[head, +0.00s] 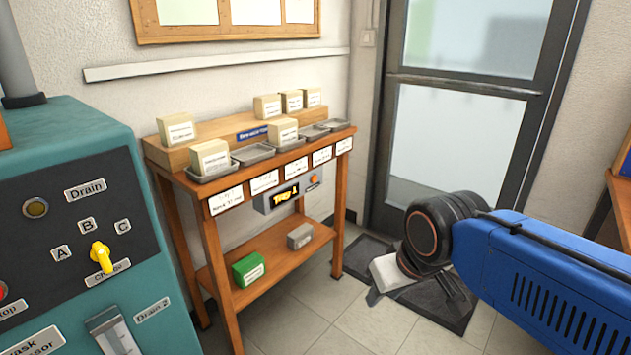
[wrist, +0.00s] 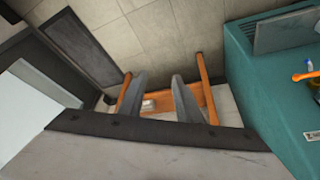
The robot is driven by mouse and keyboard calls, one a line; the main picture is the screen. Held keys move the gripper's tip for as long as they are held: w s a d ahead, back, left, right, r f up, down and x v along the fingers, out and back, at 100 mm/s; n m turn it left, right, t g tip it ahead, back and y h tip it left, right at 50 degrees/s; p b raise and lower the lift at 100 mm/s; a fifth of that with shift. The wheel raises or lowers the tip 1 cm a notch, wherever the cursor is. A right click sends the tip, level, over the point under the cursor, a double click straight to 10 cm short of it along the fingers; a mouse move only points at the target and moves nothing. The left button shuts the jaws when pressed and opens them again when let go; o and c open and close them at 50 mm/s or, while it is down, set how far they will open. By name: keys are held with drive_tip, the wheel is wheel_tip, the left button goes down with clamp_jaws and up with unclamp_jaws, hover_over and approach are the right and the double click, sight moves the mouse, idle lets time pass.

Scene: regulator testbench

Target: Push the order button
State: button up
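A small grey box with a "Tray 1" display (head: 287,193) is mounted under the front edge of a wooden table. A round orange button (head: 314,180) sits at the right end of this box. It is most likely the order button, but its label is too small to read. My gripper (wrist: 160,92) shows two dark fingers spread apart in the wrist view, with nothing held between them. In the head view my arm is at the right, over the floor by the door, clear of the box. I cannot make out the button in the wrist view.
The wooden table (head: 207,186) carries several cream blocks and metal trays. Its lower shelf holds a green block (head: 248,270) and a grey block (head: 300,236). A teal machine (head: 75,190) stands at left. A glass door (head: 455,140) is behind my arm. Floor in front is clear.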

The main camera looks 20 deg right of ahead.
clamp_jaws()
idle(1.3)
